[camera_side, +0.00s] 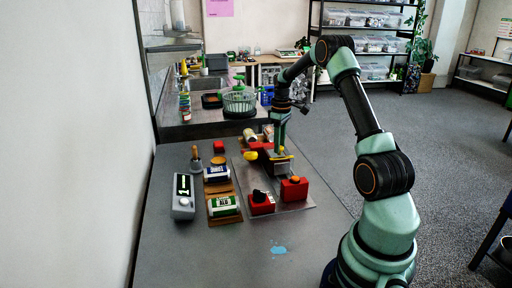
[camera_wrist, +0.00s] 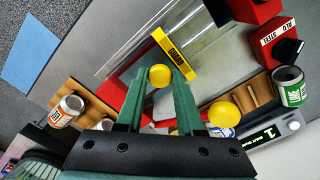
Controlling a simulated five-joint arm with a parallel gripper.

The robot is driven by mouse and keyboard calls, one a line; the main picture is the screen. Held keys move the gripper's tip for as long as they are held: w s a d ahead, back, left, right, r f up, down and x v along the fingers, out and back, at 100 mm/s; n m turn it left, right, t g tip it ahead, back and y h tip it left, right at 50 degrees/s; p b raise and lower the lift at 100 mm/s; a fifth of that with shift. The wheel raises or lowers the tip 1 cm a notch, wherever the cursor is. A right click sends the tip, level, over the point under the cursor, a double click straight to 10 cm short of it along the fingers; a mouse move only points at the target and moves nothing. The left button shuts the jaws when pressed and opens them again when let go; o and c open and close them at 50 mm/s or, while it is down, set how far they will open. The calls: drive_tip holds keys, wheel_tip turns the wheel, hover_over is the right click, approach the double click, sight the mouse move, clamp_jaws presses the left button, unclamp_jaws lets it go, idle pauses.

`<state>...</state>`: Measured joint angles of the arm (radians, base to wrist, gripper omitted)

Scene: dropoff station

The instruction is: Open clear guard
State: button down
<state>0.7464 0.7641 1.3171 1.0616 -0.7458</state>
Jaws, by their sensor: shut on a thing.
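The clear guard (camera_wrist: 143,42) is a see-through panel with a yellow strip (camera_wrist: 173,53) marked GUARD, lying across the grey plate in the wrist view. My gripper (camera_wrist: 160,78) has its green fingers on either side of a round yellow knob (camera_wrist: 160,76), beside the GUARD strip, and is shut on it. In the side view my gripper (camera_side: 280,151) points down over the grey plate (camera_side: 298,207). The clear panel is hard to make out there. A second yellow knob (camera_wrist: 224,113) is apart from the fingers.
Two red boxes (camera_side: 261,203) (camera_side: 294,189) stand at the plate's front. Left are cans on wooden racks (camera_side: 223,206) and a grey device with a lit display (camera_side: 183,196). The counter's front is bare but for a blue mark (camera_side: 278,250). A wire basket (camera_side: 239,101) stands behind.

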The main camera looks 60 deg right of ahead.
drive_tip(key=shift+w+d, duration=0.3)
drive_tip(key=shift+w, duration=0.1)
drive_tip(key=c, duration=0.5)
unclamp_jaws()
drive_tip(key=shift+s, duration=0.1)
drive_tip(key=shift+r, duration=0.1)
wheel_tip(320, 180, up, 12)
